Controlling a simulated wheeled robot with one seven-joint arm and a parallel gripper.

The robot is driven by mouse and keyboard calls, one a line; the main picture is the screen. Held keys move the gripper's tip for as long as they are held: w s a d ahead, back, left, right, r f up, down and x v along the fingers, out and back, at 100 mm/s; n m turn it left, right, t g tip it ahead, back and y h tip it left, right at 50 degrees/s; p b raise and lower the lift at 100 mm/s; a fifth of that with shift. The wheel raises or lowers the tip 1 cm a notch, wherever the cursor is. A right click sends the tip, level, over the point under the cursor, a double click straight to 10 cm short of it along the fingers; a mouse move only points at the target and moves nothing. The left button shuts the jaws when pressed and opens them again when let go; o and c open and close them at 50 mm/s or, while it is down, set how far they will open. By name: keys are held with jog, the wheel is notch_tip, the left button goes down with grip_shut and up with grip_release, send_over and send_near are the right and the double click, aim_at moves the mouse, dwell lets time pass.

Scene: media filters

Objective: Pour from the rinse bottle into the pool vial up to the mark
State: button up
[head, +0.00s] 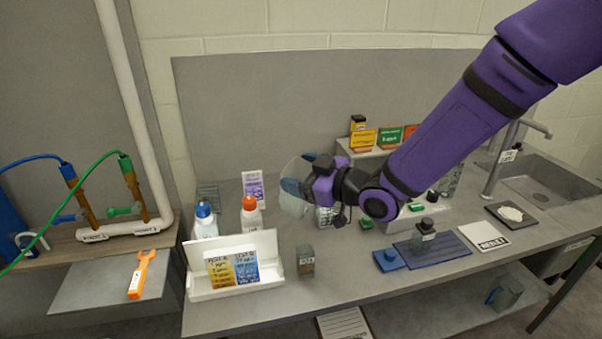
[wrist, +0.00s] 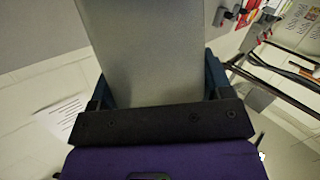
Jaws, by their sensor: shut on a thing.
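My gripper (head: 296,188) is raised over the back middle of the bench and shut on a pale, translucent vessel (head: 293,172). I take this to be the rinse bottle, but no label on it shows. In the wrist view the vessel (wrist: 148,50) fills the space between the two blue fingers (wrist: 155,88). Its mouth and any liquid level cannot be made out. A small square clear vial (head: 305,261) with a label stands upright at the bench's front, below and apart from my gripper. It may be the pool vial; its lettering and mark are too small to read.
A white test-kit case (head: 236,292) stands open left of the vial. Blue-capped (head: 205,222) and orange-capped (head: 251,217) bottles stand behind it. A dark-capped bottle (head: 423,236) stands on a blue mat (head: 452,252) at right. Bare bench lies around the vial's front and right.

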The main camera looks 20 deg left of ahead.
aim_at(303, 206)
jog(key=shift+n+y, duration=0.3)
jog(key=shift+y, duration=0.1)
jog(key=shift+s+d+f+n+t+y, duration=0.1)
jog(key=shift+f+n+t+y, duration=0.05)
jog(key=shift+n+t+y, duration=0.15)
dwell(0.5)
jog(key=shift+s+d+f+n+y, duration=0.15)
jog(key=shift+f+n+y, duration=0.15)
jog(key=shift+n+y, duration=0.4)
dwell(0.5)
jog(key=shift+s+d+f+n+y, duration=0.1)
jog(key=shift+s+f+n+y, duration=0.15)
jog(key=shift+f+n+y, duration=0.45)
jog(key=shift+s+d+f+n+y, duration=0.1)
jog(key=shift+s+f+n+y, duration=0.1)
jog(key=shift+f+n+y, duration=0.5)
dwell(2.3)
jog(key=shift+r+n, duration=0.25)
jog(key=shift+n, duration=0.05)
